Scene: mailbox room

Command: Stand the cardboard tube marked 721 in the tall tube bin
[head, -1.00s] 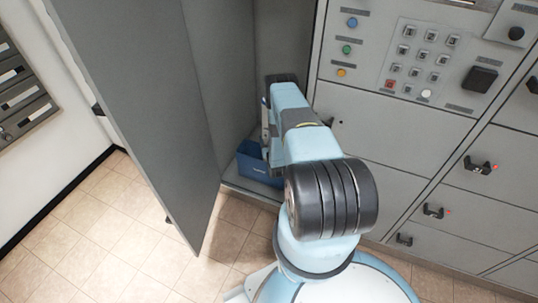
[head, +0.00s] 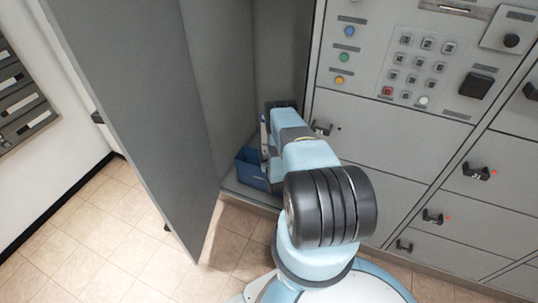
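My arm reaches into an open grey locker and hides its own far end. A thin pale strip shows beside the arm, and I cannot tell whether it is part of my arm. My gripper's fingers are hidden behind the arm, so I cannot see whether they hold anything. A blue open-topped bin (head: 248,171) stands on the locker floor, just left of the arm and partly covered by it. I cannot tell whether it is the tall tube bin. No cardboard tube and no 721 marking can be seen.
The grey locker door (head: 135,110) stands wide open on the left. A keypad panel (head: 420,65) and closed lockers with black handles (head: 478,172) fill the right. Tiled floor (head: 115,235) is clear at lower left. Wall mailboxes (head: 20,100) hang at far left.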

